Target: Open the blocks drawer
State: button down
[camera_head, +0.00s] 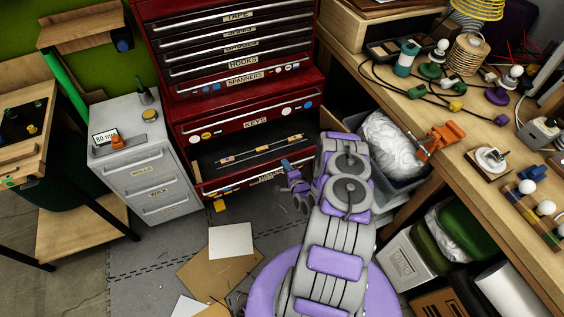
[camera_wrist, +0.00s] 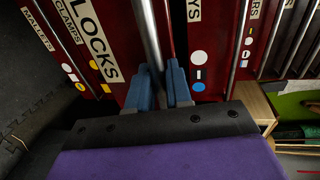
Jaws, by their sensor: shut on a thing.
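The blocks drawer, its label partly cut off in the wrist view (camera_wrist: 108,45), is in the lower part of the red tool cabinet. In the head view its front (camera_head: 232,185) stands out from the cabinet below the keys drawer (camera_head: 255,122). Its dark inside (camera_head: 235,147) shows, with long thin bars bearing yellow and orange pieces lying across it. My gripper (camera_wrist: 163,85) is shut on the drawer's metal bar handle (camera_wrist: 148,35), with a blue finger on each side. In the head view my gripper (camera_head: 288,167) is at the right part of the drawer front.
A grey cabinet (camera_head: 145,180) stands to the left. A wooden workbench (camera_head: 425,110) with cables and bulbs runs along the right, with a bin (camera_head: 390,145) holding a white bag beside it. Papers and cardboard (camera_head: 230,241) lie on the grey mat in front.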

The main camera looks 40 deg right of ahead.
jog(key=shift+s+f, duration=0.25)
jog(key=shift+s, duration=0.1)
jog(key=c, duration=1.3)
grip_release()
jog(key=shift+c, duration=0.2)
jog(key=shift+o, duration=0.5)
jog(key=shift+w, duration=0.15)
jog(key=p+v, duration=0.2)
jog(key=v, duration=1.5)
jog(key=shift+d+r, duration=0.15)
jog(key=shift+r, duration=0.05)
